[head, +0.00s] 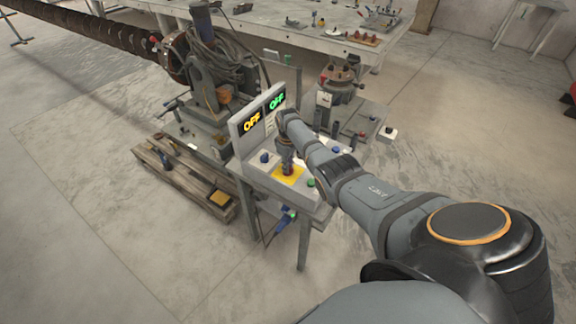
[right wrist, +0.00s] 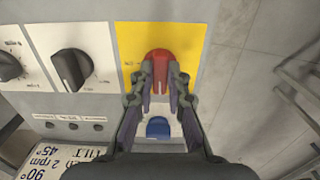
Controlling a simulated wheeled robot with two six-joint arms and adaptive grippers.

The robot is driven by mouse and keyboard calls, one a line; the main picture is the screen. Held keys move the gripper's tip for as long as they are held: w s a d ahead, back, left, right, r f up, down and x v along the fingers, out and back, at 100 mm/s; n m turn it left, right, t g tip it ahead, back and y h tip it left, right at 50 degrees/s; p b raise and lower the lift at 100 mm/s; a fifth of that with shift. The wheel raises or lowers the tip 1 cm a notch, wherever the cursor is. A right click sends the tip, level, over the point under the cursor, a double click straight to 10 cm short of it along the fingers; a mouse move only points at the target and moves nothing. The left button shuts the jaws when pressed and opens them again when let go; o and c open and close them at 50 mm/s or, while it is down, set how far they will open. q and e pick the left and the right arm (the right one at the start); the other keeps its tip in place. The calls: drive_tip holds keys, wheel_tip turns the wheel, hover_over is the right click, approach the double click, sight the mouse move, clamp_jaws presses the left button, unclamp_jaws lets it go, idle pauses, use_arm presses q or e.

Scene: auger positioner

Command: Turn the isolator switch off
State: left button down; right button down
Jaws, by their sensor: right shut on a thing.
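The isolator switch is a red knob (right wrist: 158,58) on a yellow plate (right wrist: 188,36) in the right wrist view. In the head view the yellow plate (head: 290,175) lies on the sloped top of the control box. My right gripper (right wrist: 161,84) is shut on the red knob, with one finger on each side of it. In the head view my right gripper (head: 287,167) comes down over the plate and mostly hides the knob. The knob's exact angle is hard to tell. My left gripper is not in view.
Two black knobs (right wrist: 72,69) and a blue button (right wrist: 158,127) are near the switch. Two displays on the box, yellow (head: 251,122) and green (head: 276,101), read OFF. A wooden pallet (head: 180,174) lies left of the stand. A long auger (head: 95,36) extends to the upper left.

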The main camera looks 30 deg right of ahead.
idle(0.4)
drive_tip(key=c, duration=1.3)
unclamp_jaws()
wheel_tip(320, 180, up, 12)
